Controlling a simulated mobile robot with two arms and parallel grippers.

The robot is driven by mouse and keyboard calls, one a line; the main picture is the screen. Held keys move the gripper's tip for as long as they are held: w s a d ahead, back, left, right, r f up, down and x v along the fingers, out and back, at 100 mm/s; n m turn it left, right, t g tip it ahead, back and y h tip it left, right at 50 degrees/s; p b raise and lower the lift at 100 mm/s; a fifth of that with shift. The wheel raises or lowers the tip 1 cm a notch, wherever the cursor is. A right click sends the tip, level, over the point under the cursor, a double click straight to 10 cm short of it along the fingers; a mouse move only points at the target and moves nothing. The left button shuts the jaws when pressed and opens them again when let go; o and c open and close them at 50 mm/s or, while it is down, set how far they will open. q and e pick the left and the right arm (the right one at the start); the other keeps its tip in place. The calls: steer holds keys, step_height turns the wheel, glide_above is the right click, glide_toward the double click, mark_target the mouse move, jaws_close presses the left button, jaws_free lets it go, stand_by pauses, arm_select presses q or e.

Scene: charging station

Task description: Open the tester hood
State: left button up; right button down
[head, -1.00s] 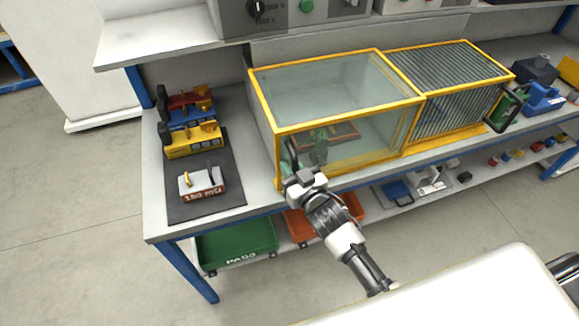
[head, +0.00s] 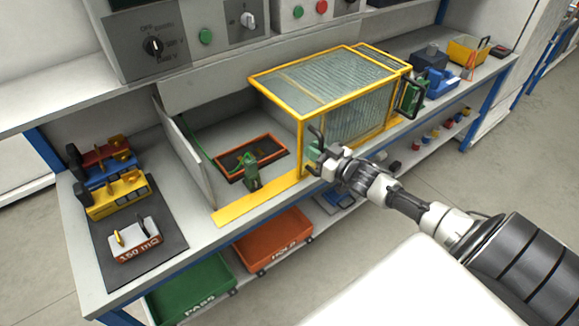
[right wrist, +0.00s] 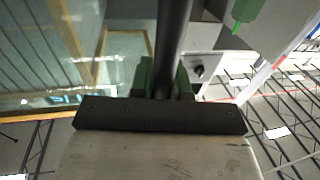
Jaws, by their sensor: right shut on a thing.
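The tester hood (head: 355,105) is a clear box with a yellow frame. It is slid over to the right, overlapping the ribbed section there. The left part of the tester lies uncovered, showing a dark tray with an orange rim (head: 281,152) and a small green part (head: 252,174) at its front. My right gripper (head: 318,158) is at the hood's front left edge, shut on its dark bar handle (head: 317,135). In the right wrist view the handle (right wrist: 173,45) runs between the green fingertips. My left gripper is not in view.
Red, blue and yellow devices (head: 108,176) and a 150 mΩ block (head: 135,240) stand on the left of the bench. Green (head: 190,290) and orange (head: 273,241) bins are below. A switch panel (head: 170,38) is above. Blue devices (head: 435,82) stand right of the hood.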

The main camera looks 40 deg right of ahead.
mark_target(316, 139)
steer(key=shift+w+d+b, duration=0.1)
steer(key=shift+d+b, duration=0.35)
steer(key=shift+d, duration=1.7)
steer(key=c, duration=1.1)
jaws_free()
steer(key=v, duration=1.1)
steer(key=shift+w, duration=0.1)
